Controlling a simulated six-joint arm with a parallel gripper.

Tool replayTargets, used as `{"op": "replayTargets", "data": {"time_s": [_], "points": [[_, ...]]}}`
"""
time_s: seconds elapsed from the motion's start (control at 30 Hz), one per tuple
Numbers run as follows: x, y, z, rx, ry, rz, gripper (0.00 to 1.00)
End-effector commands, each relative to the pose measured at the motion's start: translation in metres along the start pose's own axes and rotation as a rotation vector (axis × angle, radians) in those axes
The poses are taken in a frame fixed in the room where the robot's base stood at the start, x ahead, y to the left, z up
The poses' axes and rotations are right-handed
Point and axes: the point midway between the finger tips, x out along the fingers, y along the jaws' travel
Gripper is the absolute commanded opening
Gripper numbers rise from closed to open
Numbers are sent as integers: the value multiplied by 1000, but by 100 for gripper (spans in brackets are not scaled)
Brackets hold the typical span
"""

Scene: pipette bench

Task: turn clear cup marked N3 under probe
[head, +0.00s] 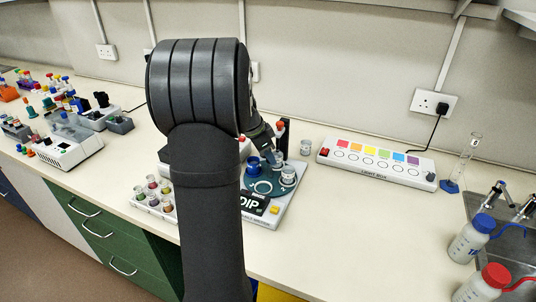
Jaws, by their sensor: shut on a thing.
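The round dark teal turntable (263,187) sits on a pale device marked DIP (253,203), partly hidden behind my arm. A clear cup (288,175) stands at its right side; its marking is too small to read. A blue cup (253,164) stands at its left rear. A dark upright post with a red part (281,128), perhaps the probe, rises at the back. My gripper (271,153) reaches down over the rear of the turntable, between the blue cup and the post. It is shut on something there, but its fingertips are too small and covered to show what.
Another clear cup (305,147) stands on the bench behind the device. Several small jars (153,193) sit in a rack at the left. A light box with coloured squares (376,162) lies to the right. Wash bottles (471,238) stand by the sink.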

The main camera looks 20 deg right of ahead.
Motion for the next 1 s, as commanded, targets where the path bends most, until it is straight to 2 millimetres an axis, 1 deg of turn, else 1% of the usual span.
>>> {"op": "replayTargets", "data": {"time_s": [0.27,1.0], "points": [[0,1,0,-93,0,-38,0],[1,4,-2,-432,0,-180,0]]}}
